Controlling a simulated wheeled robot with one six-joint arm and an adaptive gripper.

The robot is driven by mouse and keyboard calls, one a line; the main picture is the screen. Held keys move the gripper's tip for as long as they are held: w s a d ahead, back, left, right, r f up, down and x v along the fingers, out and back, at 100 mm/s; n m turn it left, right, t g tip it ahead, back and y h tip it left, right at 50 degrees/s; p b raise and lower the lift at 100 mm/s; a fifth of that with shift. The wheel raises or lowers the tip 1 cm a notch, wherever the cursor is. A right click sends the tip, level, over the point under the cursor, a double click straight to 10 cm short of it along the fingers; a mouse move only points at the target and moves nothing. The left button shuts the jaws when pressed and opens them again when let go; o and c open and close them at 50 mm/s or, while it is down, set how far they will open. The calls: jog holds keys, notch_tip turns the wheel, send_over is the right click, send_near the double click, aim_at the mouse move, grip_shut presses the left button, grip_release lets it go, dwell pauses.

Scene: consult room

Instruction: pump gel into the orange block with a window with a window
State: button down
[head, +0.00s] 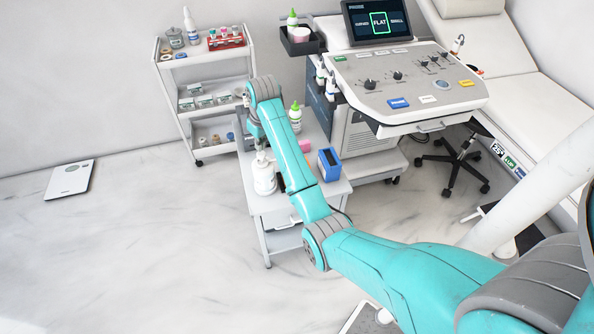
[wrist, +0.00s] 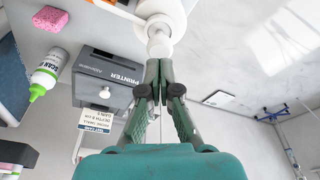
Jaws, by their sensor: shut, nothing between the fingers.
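A white pump bottle (head: 264,180) stands on the small white side table, partly behind my arm in the head view. In the wrist view its pump head (wrist: 159,42) is right at the tips of my gripper (wrist: 160,66). The fingers are shut with nothing between them; they look close to or touching the pump top, but I cannot tell which. A sliver of orange (wrist: 125,3) shows at the top edge of the wrist view, beside the bottle; it may be the orange block.
A dark printer (wrist: 108,72), a green-tipped gel bottle (wrist: 48,72) and a pink sponge (wrist: 50,18) are near the pump. A blue box (head: 329,165) stands on the side table (head: 285,212). A supply cart (head: 205,100) and ultrasound console (head: 410,85) stand behind.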

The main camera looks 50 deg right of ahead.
aim_at(261, 153)
jog(key=shift+f, duration=0.2)
jog(key=shift+f, duration=1.5)
jog(key=shift+r, duration=1.6)
jog(key=shift+r, duration=0.1)
jog(key=shift+r, duration=2.95)
jog(key=shift+f, duration=0.1)
